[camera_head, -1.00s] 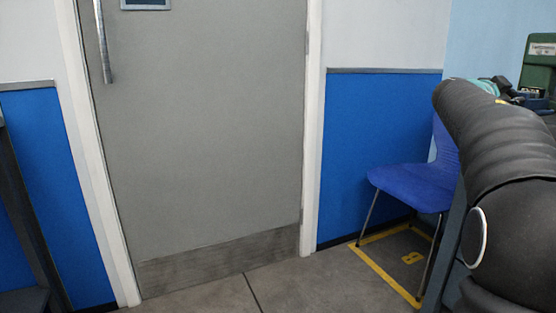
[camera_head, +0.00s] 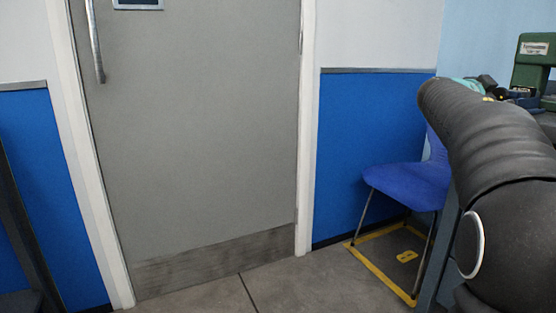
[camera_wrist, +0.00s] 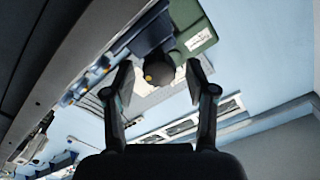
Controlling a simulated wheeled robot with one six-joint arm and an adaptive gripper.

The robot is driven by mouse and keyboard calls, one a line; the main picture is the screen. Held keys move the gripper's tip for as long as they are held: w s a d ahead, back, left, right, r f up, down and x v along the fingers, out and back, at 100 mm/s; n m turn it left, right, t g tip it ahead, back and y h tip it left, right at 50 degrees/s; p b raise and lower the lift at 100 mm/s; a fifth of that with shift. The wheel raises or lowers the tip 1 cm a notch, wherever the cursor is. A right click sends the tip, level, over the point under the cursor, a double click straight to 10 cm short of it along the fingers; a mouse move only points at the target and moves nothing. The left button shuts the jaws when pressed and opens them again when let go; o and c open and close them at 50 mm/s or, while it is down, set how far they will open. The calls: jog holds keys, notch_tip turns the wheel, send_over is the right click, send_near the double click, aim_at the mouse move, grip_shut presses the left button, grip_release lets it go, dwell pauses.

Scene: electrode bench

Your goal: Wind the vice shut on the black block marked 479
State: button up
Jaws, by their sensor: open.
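My gripper (camera_wrist: 160,70) is open in the wrist view, its two dark fingers spread apart. A dark rounded part with a yellow-orange spot (camera_wrist: 158,75) shows between the fingertips; I cannot tell whether they touch it or whether it belongs to the vice. A green machine body (camera_wrist: 192,32) with a white label lies just beyond. In the head view the green machine (camera_head: 529,75) stands at the right edge, with small dark parts beside it. My arm hides much of that area and my gripper there. I cannot make out the black block or its number 479.
A blue chair (camera_head: 408,182) stands beside the bench inside a yellow floor marking (camera_head: 382,274). A grey door (camera_head: 200,140) fills the middle of the head view. Bare floor (camera_head: 290,285) shows in front of the door.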

jog(key=shift+v, duration=2.2)
notch_tip(320, 180, down, 13)
jog(key=s+a+n+g+y, duration=0.15)
jog(key=n+y, duration=0.25)
jog(key=n, duration=0.5)
jog(key=s+a+f+n+g+y+p, duration=0.1)
jog(key=s+a+f+n+y+p, duration=0.1)
jog(key=s+a+f+n+y, duration=0.45)
jog(key=s+a+f+n+y+p, duration=0.1)
jog(key=s+a+f+n+p, duration=0.1)
jog(key=s+a+f, duration=0.35)
jog(key=s+a+f+n+y+p, duration=0.2)
jog(key=s+a, duration=0.4)
jog(key=a, duration=0.4)
jog(key=s+a+r+y+p, duration=0.1)
jog(key=s+a+p, duration=0.1)
jog(key=s+a, duration=0.2)
jog(key=s+a+r+n+t+y+p, duration=0.1)
jog(key=s+a+y+p, duration=0.1)
jog(key=s+a, duration=0.3)
jog(key=shift+s+a+p, duration=0.35)
jog(key=shift+a, duration=0.3)
